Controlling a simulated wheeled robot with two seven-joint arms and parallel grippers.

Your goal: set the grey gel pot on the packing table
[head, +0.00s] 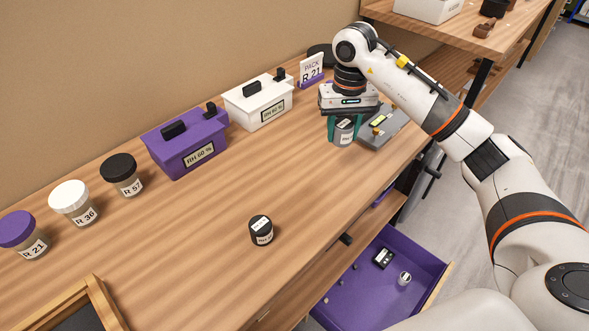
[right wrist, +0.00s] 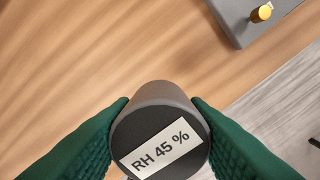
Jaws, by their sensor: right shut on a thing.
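The grey gel pot (head: 343,134) has a dark lid, and in the right wrist view (right wrist: 160,140) its label reads RH 45 %. My right gripper (head: 345,125) is shut on it, with a green finger on each side, over the right end of the long wooden bench (head: 210,235). I cannot tell whether the pot's base touches the wood. A second wooden table (head: 440,32) stands beyond the bench at the top right; no label tells me whether it is the packing table. My left gripper is not in view.
A flat grey device (head: 392,130) lies beside the held pot. A white box (head: 262,104), a purple box (head: 188,148) and several jars line the wall side. A small black pot (head: 261,231) stands mid-bench. An open purple drawer (head: 345,295) juts out below.

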